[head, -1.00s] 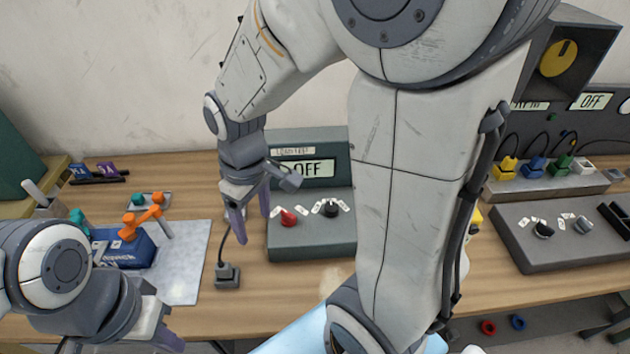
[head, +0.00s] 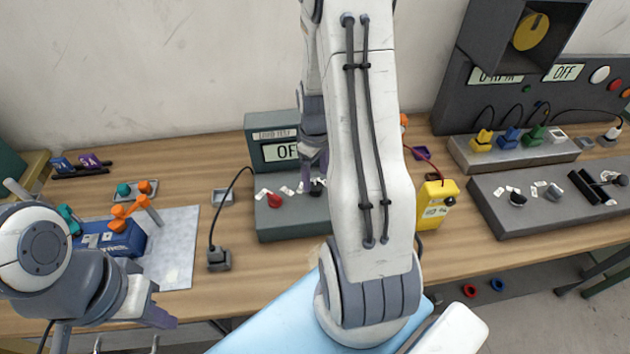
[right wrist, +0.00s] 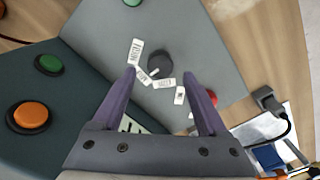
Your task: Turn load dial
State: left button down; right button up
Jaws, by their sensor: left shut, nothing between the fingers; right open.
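The load tester (head: 290,222) is a grey-green box at mid-table with a display reading "OF", the rest covered by my right arm. Its black dial (head: 317,187) sits on the sloped front among small white labels; it shows whole in the right wrist view (right wrist: 160,63). A red knob (head: 275,201) is to its left. My right gripper (head: 313,160) is open and empty above the dial. In the right wrist view its fingertips (right wrist: 159,75) are apart, with the dial just beyond the gap; contact cannot be told. My left gripper (head: 162,306) is shut and empty at the front left.
A black plug block (head: 218,259) with a cable stands left of the tester. A yellow meter (head: 437,205) stands to its right. A grey mat (head: 178,250) with a blue box (head: 112,240) lies at left. Orange (right wrist: 30,116) and green (right wrist: 48,64) buttons are on the tester's panel.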

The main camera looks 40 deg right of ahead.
aim_at(316, 186)
jog(key=shift+f, duration=1.85)
grip_shut()
jog(key=m, duration=0.5)
jog(key=shift+m, duration=0.4)
jog(key=m, duration=0.5)
jog(key=shift+d+m, duration=0.1)
jog(key=shift+m, duration=0.6)
grip_release()
